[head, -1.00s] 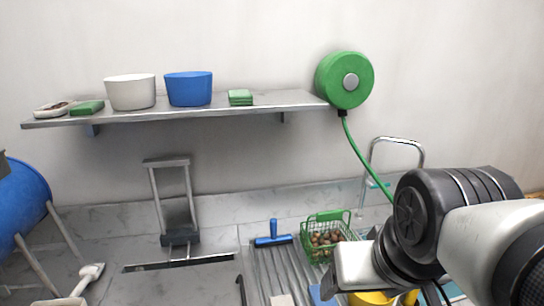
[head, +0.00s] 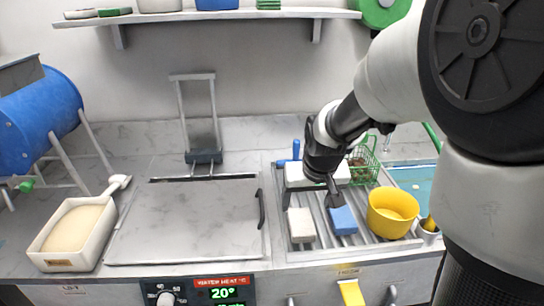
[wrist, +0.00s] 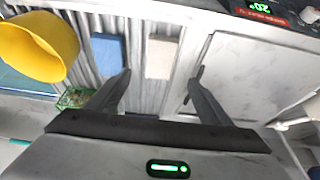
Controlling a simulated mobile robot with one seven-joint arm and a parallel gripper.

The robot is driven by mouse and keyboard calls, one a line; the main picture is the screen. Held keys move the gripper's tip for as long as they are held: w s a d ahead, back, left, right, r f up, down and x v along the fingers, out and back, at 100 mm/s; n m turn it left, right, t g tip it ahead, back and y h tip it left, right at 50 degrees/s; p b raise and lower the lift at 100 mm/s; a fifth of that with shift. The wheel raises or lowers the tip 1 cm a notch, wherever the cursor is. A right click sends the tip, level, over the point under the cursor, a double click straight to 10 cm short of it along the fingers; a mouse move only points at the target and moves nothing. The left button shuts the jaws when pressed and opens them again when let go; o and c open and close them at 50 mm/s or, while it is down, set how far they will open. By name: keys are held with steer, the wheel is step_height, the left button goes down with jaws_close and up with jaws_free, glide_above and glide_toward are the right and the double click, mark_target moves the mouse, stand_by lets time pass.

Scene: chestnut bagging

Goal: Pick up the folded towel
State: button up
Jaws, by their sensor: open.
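A pale, flat folded-looking piece (head: 301,226) lies on the ribbed drainboard, with a blue block (head: 342,220) to its right. The pale piece looks like a folded towel, but its cloth texture is too small to confirm. My gripper (head: 312,206) is open and empty above the drainboard, close to these two pieces. In the wrist view the pale piece (wrist: 159,58) shows between and beyond the fingertips (wrist: 160,76), apart from them. The blue block (wrist: 110,48) lies just left of the left finger there.
A yellow bowl (head: 393,211) and a green wire basket (head: 363,165) stand right of the gripper. A closed flat lid (head: 185,222) is to the left, with a white tray (head: 72,238) beyond. A yellow cloth (head: 352,293) hangs at the front edge.

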mark_target(301, 221)
steer(key=b+x, duration=0.1)
steer(key=x, duration=1)
steer(key=shift+f, duration=0.2)
steer(key=shift+r, duration=0.1)
steer(key=c, duration=1.2)
